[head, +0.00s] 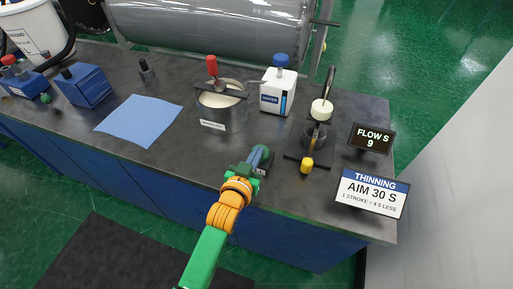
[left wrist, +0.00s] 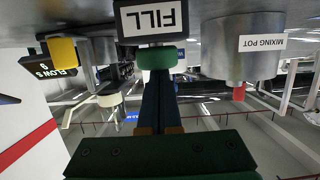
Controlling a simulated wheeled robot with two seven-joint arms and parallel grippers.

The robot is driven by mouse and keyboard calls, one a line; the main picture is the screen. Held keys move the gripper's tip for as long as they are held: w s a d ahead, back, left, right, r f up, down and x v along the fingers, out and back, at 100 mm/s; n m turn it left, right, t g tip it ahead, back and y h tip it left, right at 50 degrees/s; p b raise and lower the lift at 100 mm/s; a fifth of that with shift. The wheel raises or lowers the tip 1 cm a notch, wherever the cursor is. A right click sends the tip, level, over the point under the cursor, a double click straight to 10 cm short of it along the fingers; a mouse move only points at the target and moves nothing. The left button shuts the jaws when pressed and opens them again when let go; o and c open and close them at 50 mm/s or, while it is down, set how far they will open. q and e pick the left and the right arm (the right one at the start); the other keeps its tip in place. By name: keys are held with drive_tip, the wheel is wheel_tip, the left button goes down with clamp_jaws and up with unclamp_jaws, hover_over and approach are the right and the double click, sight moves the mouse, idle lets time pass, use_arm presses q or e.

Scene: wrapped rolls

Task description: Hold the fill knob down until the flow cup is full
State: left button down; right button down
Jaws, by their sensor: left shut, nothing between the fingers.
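My left gripper (head: 262,156) is shut with nothing between its fingers, at the small dark fill unit near the bench's front edge. In the left wrist view, which is upside down, the shut fingers (left wrist: 158,76) point at the green fill knob (left wrist: 156,58) beside the FILL label (left wrist: 151,18). The tips overlap the knob's top; I cannot tell how far it is pressed. The grey flow cup (head: 314,134) stands on a dark stand right of the gripper, with a yellow knob (head: 307,164) in front. I cannot make out its fill level. My right gripper is not in view.
The mixing pot (head: 222,115) stands behind the gripper, with a white blue-capped bottle (head: 278,91) to its right. A display (head: 371,139) reads FLOW S 9. A sign (head: 371,193) reads AIM 30 S. A blue cloth (head: 139,120) lies left.

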use_arm(q)
drive_tip(key=shift+f, duration=0.1)
idle(0.8)
wheel_tip(320, 180, up, 5)
drive_tip(key=p, duration=0.5)
drive_tip(key=shift+w, duration=0.1)
drive_tip(key=f+v, duration=0.1)
drive_tip(key=v, duration=0.9)
drive_tip(key=shift+b, duration=0.45)
